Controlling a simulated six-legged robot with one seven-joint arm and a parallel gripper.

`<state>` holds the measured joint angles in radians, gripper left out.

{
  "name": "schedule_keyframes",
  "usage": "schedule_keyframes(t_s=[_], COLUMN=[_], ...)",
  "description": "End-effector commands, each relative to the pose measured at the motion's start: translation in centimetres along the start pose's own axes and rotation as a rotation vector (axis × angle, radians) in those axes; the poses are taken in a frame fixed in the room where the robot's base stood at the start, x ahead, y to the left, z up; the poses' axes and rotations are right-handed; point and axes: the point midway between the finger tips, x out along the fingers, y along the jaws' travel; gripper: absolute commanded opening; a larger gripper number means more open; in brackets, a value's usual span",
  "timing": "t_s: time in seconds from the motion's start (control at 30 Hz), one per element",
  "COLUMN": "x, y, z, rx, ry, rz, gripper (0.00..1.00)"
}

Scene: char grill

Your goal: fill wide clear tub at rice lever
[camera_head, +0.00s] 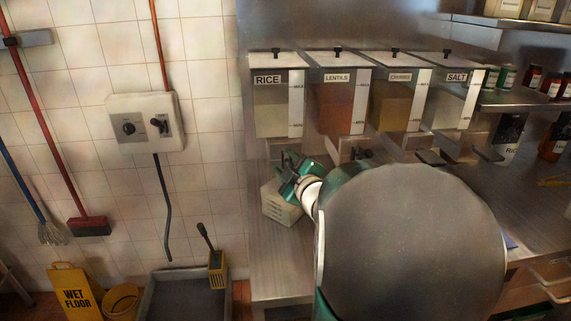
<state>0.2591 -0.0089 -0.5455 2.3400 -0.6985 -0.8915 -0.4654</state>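The rice dispenser (271,113) is a clear bin labelled RICE, first from the left in a row on the back wall, with pale grain inside. Its lever is hidden or too small to make out behind my gripper. My gripper (288,172), green and dark, is just below the rice dispenser. A pale box-shaped container (281,209) stands on the steel counter below my gripper; it may be the wide clear tub, but I cannot tell. Whether my gripper touches it, and how its fingers stand, I cannot tell.
Lentils (335,108), another grain (391,108) and salt (447,108) bins hang to the right. My large round arm link hides much of the counter (275,262). A grey basin (185,298) and yellow wet-floor sign (76,290) stand at lower left. Spice jars line the right shelf.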

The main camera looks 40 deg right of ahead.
Motion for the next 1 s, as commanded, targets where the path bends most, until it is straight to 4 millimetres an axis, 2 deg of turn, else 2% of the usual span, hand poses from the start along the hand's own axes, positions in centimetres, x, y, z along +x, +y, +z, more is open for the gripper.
schedule_keyframes(t_s=[0.03, 0.2, 0.47, 1.0], x=[0.0, 0.1, 0.3, 1.1], y=[0.0, 0.0, 0.1, 1.0], z=[0.0, 0.0, -0.1, -0.9], rx=[0.0, 0.0, 0.005, 0.093], ry=[0.0, 0.0, -0.007, -0.16], rz=[0.0, 0.0, -0.015, -0.242], gripper=[0.33, 0.0, 0.0, 0.0])
